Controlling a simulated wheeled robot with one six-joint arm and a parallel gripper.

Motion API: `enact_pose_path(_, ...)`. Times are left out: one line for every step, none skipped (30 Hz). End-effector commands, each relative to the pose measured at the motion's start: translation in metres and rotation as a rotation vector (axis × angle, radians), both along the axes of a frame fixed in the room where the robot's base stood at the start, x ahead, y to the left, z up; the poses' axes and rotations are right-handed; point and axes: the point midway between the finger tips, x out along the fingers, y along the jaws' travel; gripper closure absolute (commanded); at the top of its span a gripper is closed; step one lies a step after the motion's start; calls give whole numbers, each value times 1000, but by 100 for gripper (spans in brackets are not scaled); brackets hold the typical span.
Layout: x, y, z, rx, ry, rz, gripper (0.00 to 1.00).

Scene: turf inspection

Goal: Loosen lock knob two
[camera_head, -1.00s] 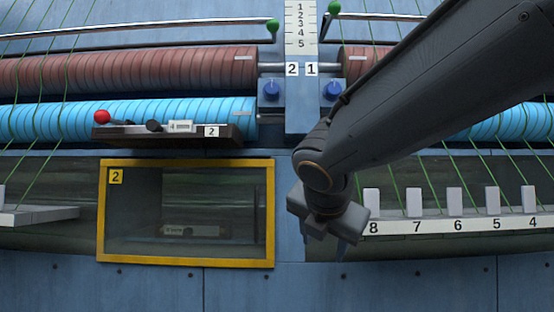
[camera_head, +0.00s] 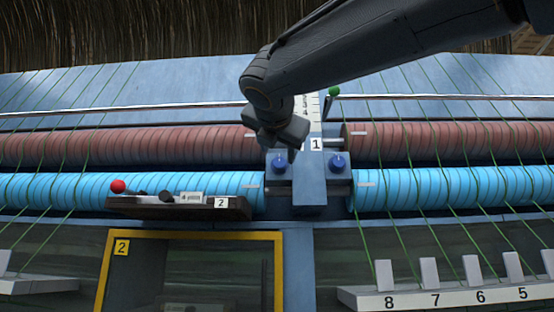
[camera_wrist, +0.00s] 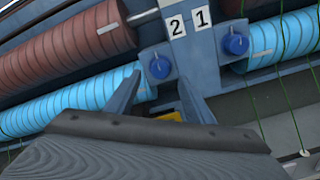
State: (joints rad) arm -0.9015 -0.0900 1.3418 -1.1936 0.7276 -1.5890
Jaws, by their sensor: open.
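Lock knob two is a blue round knob (camera_head: 279,167) on the blue centre block, at the left. It also shows in the wrist view (camera_wrist: 160,67), below the number 2 plate (camera_wrist: 177,25). My gripper (camera_head: 288,152) is just above this knob in the head view and covers its number plate. In the wrist view my gripper (camera_wrist: 160,84) is open, with knob two appearing between and just beyond the two fingertips. The fingers hold nothing. Whether they touch the knob cannot be told.
A matching blue knob (camera_head: 337,163) sits to the right, under plate 1 (camera_head: 316,144). Brown rollers (camera_head: 430,143) and light-blue rollers (camera_head: 430,190) flank the block, crossed by green threads. A dark shelf (camera_head: 150,208) with a red ball (camera_head: 117,186) juts out at the lower left.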

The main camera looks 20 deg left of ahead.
Motion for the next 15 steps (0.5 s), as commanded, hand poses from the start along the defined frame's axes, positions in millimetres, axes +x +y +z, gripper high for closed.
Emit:
enact_pose_path(9, 2, 0, -1, 1, -2, 52)
enact_pose_path(14, 3, 0, -1, 2, -2, 52)
enact_pose_path(20, 4, 0, -1, 3, -3, 52)
enact_pose_path(24, 6, 0, -1, 2, -2, 52)
enact_pose_path(29, 7, 0, -1, 3, -1, 52)
enact_pose_path(35, 8, 0, -1, 3, -2, 52)
enact_pose_path(39, 8, 0, -1, 2, -2, 52)
enact_pose_path(42, 10, 0, 0, 2, -1, 52)
enact_pose_path(46, 11, 0, -1, 2, 0, 52)
enact_pose_path(49, 12, 0, -1, 2, 0, 52)
enact_pose_path(51, 12, 0, -1, 2, 0, 52)
enact_pose_path(54, 13, 0, -1, 2, 0, 52)
enact_pose_path(55, 13, 0, 0, 1, 0, 52)
enact_pose_path(56, 13, 0, 0, 1, 0, 52)
enact_pose_path(57, 13, 0, 1, 1, 0, 52)
